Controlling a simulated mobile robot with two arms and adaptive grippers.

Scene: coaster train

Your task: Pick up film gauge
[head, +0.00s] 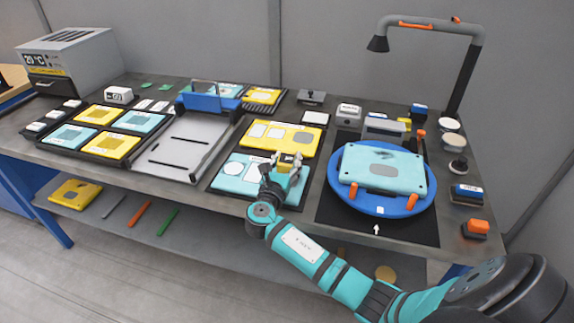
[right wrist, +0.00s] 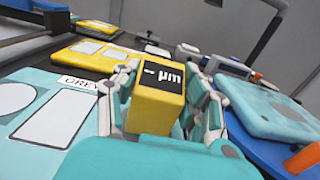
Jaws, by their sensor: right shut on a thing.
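The film gauge is a small yellow block with a black display reading "- µm"; it shows in the head view (head: 287,159) and large in the right wrist view (right wrist: 156,108). My right gripper (head: 284,168) is shut on it, with fingers on both sides of the block in the right wrist view (right wrist: 160,112). The gauge is over the right part of the teal panel (head: 232,184) marked "GREY". I cannot tell whether its bottom touches anything, as the fingers hide it. My left gripper is not in view.
A blue turntable (head: 411,206) with a teal panel (head: 383,170) and orange clamps stands right of the gripper. A yellow panel (head: 279,137) lies behind. A grey slide with a blue carriage (head: 208,103) is to the left. A lamp arm (head: 463,75) rises at the back right.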

